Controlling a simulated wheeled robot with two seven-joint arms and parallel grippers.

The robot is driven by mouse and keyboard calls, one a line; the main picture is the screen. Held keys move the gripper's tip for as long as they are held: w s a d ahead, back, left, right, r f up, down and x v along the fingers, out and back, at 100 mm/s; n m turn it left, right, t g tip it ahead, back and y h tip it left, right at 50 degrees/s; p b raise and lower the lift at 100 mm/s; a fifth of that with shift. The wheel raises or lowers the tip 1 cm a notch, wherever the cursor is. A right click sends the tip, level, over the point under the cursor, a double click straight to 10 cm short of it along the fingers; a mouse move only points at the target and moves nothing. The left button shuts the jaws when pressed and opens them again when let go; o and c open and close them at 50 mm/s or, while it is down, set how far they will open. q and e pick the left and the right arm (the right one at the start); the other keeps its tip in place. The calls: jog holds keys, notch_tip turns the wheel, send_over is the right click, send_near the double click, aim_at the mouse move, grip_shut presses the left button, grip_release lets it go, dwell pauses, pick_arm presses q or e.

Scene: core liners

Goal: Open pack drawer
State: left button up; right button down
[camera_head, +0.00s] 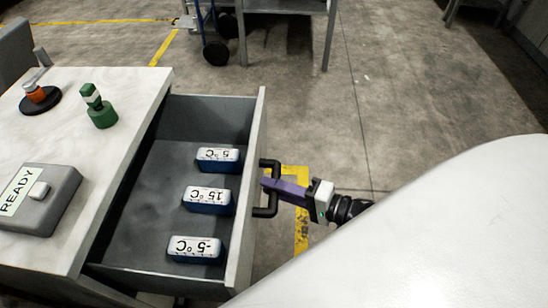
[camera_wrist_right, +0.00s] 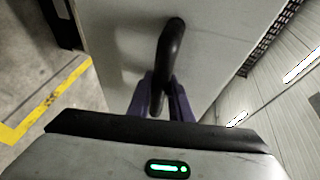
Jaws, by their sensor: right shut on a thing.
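The grey pack drawer (camera_head: 158,230) stands pulled out from under the white worktop in the head view. Inside it lie three blue-and-white packs, marked "5 °C" (camera_head: 218,159), "15 °C" (camera_head: 207,199) and "-5 °C" (camera_head: 196,249). A black bar handle (camera_head: 272,164) sits on the drawer's outer face. My right gripper (camera_head: 268,184), with purple fingers, is shut on the handle. In the right wrist view the handle (camera_wrist_right: 172,45) runs down between the fingers (camera_wrist_right: 161,95), in front of the drawer front (camera_wrist_right: 115,40). My left gripper is not in view.
The white worktop (camera_head: 100,150) holds a grey box labelled READY (camera_head: 45,205), a green bottle-like item (camera_head: 101,112) and an orange-and-black item (camera_head: 38,96). A blue-framed cart (camera_head: 243,40) stands at the back. The floor right of the drawer is clear, with yellow markings.

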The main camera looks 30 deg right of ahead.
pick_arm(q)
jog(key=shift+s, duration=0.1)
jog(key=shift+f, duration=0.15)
pick_arm(e)
jog(key=c, duration=1.6)
grip_release()
pick_arm(q)
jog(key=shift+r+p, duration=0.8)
jog(key=shift+p, duration=0.3)
pick_arm(e)
jog(key=v, duration=1)
jog(key=shift+s+d+r, duration=0.1)
jog(key=shift+s, duration=0.05)
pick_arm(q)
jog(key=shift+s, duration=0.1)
pick_arm(e)
jog(key=shift+s, duration=0.1)
